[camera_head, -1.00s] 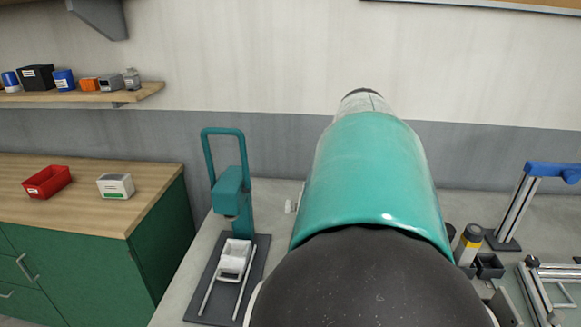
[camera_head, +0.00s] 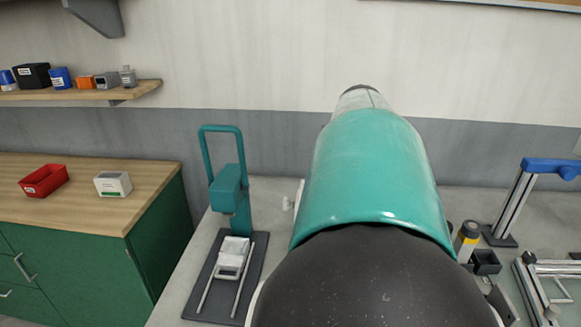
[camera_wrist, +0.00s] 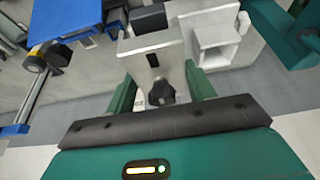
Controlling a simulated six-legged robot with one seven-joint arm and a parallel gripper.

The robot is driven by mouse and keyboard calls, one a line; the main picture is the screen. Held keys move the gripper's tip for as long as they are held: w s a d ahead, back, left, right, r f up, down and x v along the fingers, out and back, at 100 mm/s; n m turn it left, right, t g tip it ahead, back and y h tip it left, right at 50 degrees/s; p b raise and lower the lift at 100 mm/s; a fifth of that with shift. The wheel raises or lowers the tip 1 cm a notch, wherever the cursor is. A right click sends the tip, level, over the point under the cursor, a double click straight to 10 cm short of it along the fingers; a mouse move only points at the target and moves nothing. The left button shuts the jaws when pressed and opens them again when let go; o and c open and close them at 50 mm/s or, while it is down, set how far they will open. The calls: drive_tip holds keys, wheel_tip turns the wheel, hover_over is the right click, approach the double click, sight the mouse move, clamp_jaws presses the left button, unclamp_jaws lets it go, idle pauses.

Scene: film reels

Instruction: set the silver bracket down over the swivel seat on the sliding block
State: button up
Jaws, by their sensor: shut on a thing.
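In the wrist view my gripper (camera_wrist: 160,92) is shut, its two green fingers on either side of a pale silver piece with a dark slot, which I take as the silver bracket (camera_wrist: 152,42). A small dark part shows between the fingers. In the head view the sliding block (camera_head: 235,250) is pale and sits between two rails on a dark base plate, below a teal press-like stand (camera_head: 229,185). The swivel seat cannot be made out. My arm hides my gripper and the bracket in the head view.
A pale block with a hollow (camera_wrist: 218,35) stands beside the bracket in the wrist view. A blue-topped stand (camera_head: 553,168), a yellow-banded cylinder (camera_head: 467,243) and a metal frame lie to the right. A red bin (camera_head: 44,181) and white box (camera_head: 113,184) sit on the left counter.

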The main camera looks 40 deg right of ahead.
drive_tip(key=shift+f, duration=1)
idle(0.9)
drive_tip(key=o, duration=1.3)
drive_tip(key=shift+c, duration=0.2)
drive_tip(key=v, duration=1.3)
drive_tip(key=shift+r, duration=0.35)
drive_tip(key=shift+a, duration=0.2)
